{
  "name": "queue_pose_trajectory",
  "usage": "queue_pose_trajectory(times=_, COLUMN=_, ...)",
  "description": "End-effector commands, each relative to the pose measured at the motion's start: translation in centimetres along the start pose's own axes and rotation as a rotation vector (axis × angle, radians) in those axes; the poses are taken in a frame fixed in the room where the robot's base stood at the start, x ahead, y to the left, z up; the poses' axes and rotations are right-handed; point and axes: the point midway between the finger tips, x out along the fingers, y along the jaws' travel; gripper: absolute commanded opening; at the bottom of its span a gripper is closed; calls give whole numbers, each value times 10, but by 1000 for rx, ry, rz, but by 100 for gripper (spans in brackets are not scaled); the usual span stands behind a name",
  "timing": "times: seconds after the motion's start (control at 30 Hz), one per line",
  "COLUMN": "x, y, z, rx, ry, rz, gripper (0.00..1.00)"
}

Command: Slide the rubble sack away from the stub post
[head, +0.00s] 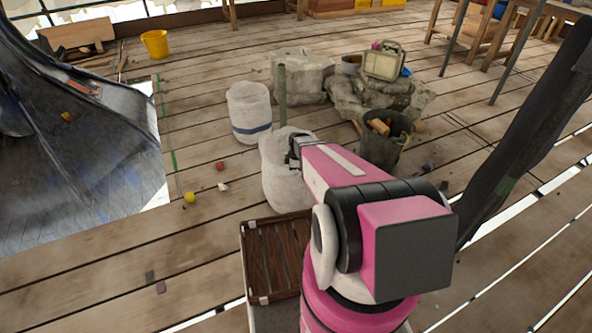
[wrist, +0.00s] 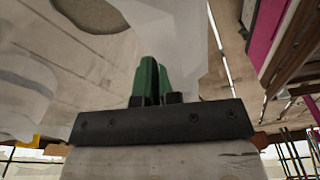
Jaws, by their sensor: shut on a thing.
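A white rubble sack (head: 284,182) stands on the plank floor in the middle of the head view. My gripper (head: 295,150) is at its upper part and is shut on it. In the wrist view the green fingertips (wrist: 151,82) are close together against the pale sack cloth (wrist: 183,35); the exact grip is hard to make out. The stub post (head: 282,84), slim and grey-green, rises upright just behind the sack. Its foot is hidden by the sack. A second white sack with a blue band (head: 249,111) stands behind and to the left.
A slatted wooden tray (head: 275,262) lies in front of the sack. Stone blocks (head: 302,74) and a dark bucket (head: 385,138) stand behind to the right. Small bits, including a yellow one (head: 190,197), lie on the left. A dark sloping beam (head: 515,130) crosses the right side.

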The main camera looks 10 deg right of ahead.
Motion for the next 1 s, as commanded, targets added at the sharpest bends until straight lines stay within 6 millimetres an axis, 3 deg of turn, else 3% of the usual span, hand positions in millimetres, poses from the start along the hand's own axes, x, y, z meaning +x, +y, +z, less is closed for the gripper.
queue_pose_trajectory(times=0.47, x=0, y=-3, z=-4, rx=6, ry=1, rz=-4, gripper=0)
queue_pose_trajectory(times=0.6, x=0, y=-3, z=-4, rx=6, ry=1, rz=-3, gripper=35)
queue_pose_trajectory(times=1.0, x=-9, y=-2, z=-3, rx=4, ry=1, rz=1, gripper=35)
